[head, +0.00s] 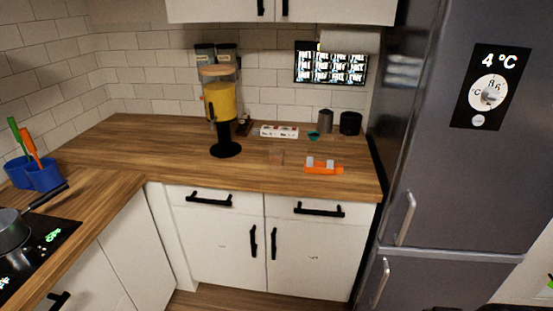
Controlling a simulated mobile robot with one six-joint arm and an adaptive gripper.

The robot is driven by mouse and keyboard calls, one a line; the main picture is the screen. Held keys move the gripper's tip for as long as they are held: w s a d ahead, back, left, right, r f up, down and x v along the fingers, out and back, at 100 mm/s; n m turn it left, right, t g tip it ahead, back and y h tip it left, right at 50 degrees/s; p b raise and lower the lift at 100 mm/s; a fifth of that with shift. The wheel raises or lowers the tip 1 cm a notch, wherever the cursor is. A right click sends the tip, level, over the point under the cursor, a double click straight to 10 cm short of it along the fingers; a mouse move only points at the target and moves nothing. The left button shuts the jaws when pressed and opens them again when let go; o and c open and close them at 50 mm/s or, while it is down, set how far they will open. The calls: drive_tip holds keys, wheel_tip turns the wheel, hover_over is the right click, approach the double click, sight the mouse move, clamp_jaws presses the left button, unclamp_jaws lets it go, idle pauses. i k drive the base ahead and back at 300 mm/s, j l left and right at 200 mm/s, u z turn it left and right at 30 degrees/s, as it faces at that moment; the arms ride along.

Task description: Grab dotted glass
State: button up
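A small see-through glass (276,157) seems to stand on the wooden counter, left of an orange item; its outline is faint. I cannot make out dots on it, so I cannot tell if it is the dotted glass. My gripper is not in view.
A juice dispenser (221,103) on a black base stands left of the faint glass. Behind are a white box (279,131), a grey cup (325,120) and a black cup (350,123). The orange item (323,169) lies near the front edge. The counter's left part (150,140) is clear.

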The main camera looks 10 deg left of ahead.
sight(276, 158)
drive_tip(key=i+j+z, duration=0.35)
drive_tip(key=i+j, duration=0.15)
drive_tip(key=i+j+z, duration=0.15)
drive_tip(key=j, duration=0.3)
drive_tip(key=i+j+z, duration=0.35)
drive_tip(key=j, duration=0.4)
drive_tip(key=i+j+z, duration=0.15)
drive_tip(key=j, duration=0.25)
